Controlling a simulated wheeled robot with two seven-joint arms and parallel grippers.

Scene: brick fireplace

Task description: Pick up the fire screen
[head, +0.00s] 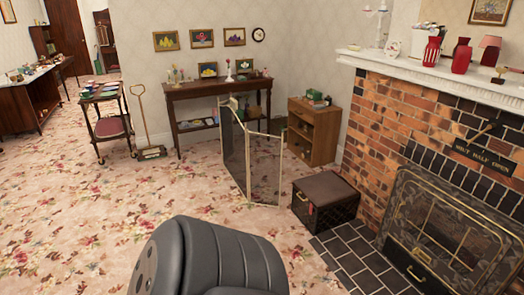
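The folding fire screen (235,158) stands upright and open on the carpet in the middle of the head view. It has dark see-through panels in thin pale-gold frames, set at an angle to each other. It is apart from the hearth, in front of the dark side table and left of the low wooden cabinet. Neither of my grippers is in view. A dark ribbed part at the bottom centre looks like my own arm; it appears nearer than the screen, with carpet visible between them.
A dark lidded box (325,203) stands right of the screen, beside the tiled hearth (352,262) and brick fireplace (395,125). Behind are the side table (215,88) and wooden cabinet (312,130). A trolley (108,128) stands left. Flowered carpet (70,200) is clear at left.

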